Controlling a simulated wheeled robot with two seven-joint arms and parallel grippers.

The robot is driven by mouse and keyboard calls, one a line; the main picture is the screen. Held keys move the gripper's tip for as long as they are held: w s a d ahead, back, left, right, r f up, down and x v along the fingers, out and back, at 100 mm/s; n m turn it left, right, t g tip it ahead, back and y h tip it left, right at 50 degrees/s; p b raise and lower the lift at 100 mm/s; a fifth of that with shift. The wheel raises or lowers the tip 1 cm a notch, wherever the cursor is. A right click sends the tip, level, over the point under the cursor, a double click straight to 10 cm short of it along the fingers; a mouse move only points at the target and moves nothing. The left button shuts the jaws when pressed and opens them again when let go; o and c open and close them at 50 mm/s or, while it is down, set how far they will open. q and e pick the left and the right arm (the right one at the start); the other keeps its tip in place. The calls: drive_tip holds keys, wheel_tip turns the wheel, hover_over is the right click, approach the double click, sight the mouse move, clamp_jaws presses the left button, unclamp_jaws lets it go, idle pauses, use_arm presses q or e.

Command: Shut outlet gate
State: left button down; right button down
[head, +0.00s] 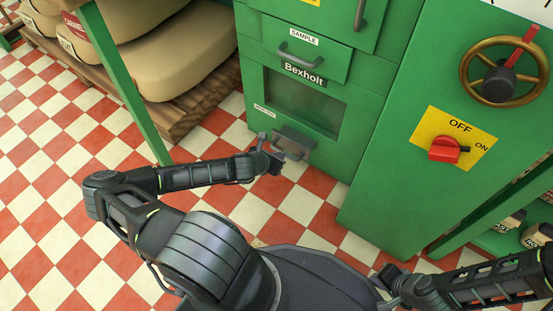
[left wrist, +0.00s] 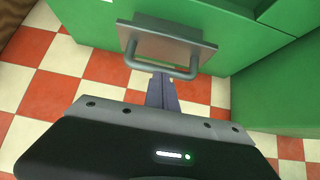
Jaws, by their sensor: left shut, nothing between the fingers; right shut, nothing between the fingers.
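The outlet gate (head: 295,138) is a small grey plate with a bar handle, low on the front of the green Bexholt machine (head: 350,110). The gate seems to stand out from the green face; how far is hard to tell. In the left wrist view the gate (left wrist: 168,42) is at the top, with its handle (left wrist: 160,68) towards me. My left gripper (head: 272,148) is shut and empty. Its fingertips (left wrist: 161,80) are right by the handle; I cannot tell whether they touch it. My right gripper (head: 388,278) is shut and empty, low and far from the gate.
A sample drawer (head: 305,55) and a dark window (head: 300,100) are above the gate. A red switch (head: 444,149) and a brass handwheel (head: 503,70) are to the right. Sacks (head: 180,55) lie on a wooden pallet at left behind a green post (head: 125,80). The checkered floor is clear.

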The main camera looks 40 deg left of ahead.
sight(290, 143)
use_arm(q)
drive_tip(key=shift+w, duration=0.1)
